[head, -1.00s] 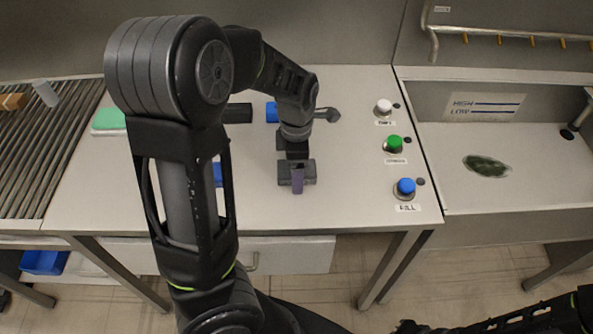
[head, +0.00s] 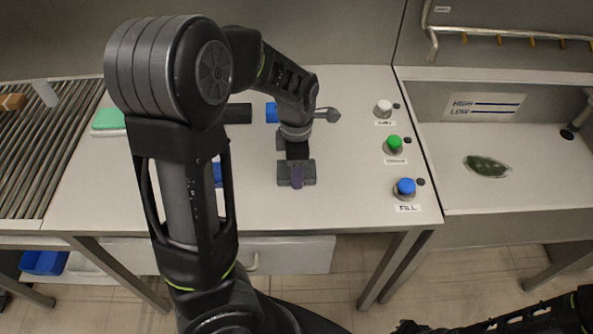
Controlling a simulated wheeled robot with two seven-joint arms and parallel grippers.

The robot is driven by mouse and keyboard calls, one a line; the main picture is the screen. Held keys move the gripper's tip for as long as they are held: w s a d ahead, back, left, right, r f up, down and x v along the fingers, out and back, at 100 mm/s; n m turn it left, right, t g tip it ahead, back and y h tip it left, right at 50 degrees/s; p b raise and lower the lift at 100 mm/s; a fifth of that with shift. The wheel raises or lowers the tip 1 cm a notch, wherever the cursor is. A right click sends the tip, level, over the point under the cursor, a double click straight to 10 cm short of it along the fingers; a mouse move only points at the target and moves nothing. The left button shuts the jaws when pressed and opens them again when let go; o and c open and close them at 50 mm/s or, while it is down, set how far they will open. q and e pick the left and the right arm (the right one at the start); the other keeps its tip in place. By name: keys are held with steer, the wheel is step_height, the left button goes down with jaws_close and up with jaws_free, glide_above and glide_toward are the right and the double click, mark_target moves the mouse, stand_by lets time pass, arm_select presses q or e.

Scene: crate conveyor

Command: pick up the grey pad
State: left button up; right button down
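My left gripper (head: 296,173) points down over the front middle of the table. A slim purple-grey piece (head: 297,179) shows between its two dark fingers. It could be the grey pad, but I cannot be sure. I cannot tell whether the fingers press on it or whether it touches the table. No other clear grey pad shows, and my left arm hides part of the table. My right gripper is out of view; only part of my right arm shows at the lower right.
A green pad (head: 109,119) lies at the table's left, beside the roller conveyor (head: 50,140). A dark cylinder (head: 238,113), blue block (head: 272,112) and grey tool-like piece (head: 328,115) lie behind. White (head: 383,107), green (head: 395,143) and blue (head: 406,186) buttons stand right.

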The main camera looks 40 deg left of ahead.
arm_select(q)
steer(key=c, duration=0.3)
step_height(320, 180, up, 10)
steer(key=shift+r+p, duration=0.1)
steer(key=shift+p, duration=0.2)
stand_by(0.6)
steer(key=o, duration=0.8)
steer(key=shift+a, duration=0.1)
steer(key=c, duration=0.7)
